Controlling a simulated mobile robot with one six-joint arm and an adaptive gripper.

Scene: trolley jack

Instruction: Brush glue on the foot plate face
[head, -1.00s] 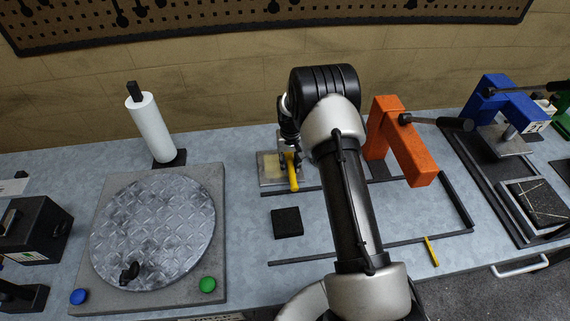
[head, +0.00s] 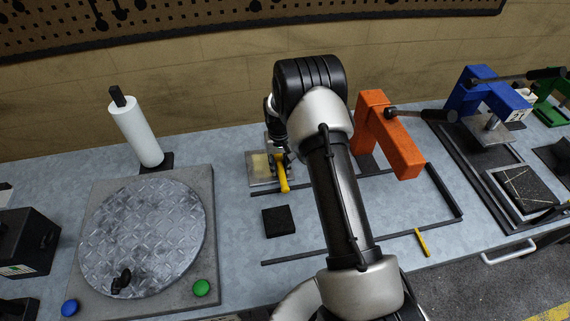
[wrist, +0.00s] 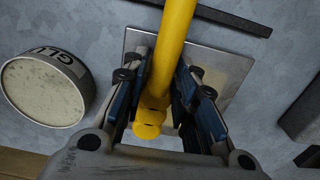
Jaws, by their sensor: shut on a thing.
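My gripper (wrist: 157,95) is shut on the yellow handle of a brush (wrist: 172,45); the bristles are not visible. In the head view the yellow handle (head: 283,182) sticks out toward the front below my gripper (head: 278,162). A square, shiny metal plate (wrist: 225,75) lies beneath the gripper, and in the head view the plate (head: 254,180) shows a pale yellowish patch. I cannot tell whether the brush touches it. A round tin marked "GLU" (wrist: 45,92) with a cream top stands beside the plate in the wrist view. I cannot tell which part is the foot plate.
A black square pad (head: 278,221) lies in front of the plate. An orange press (head: 390,140) stands right of my arm, within dark rails (head: 443,190). A round treadplate turntable (head: 143,235) and a white roll (head: 136,130) are at left. Bench left of the pad is clear.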

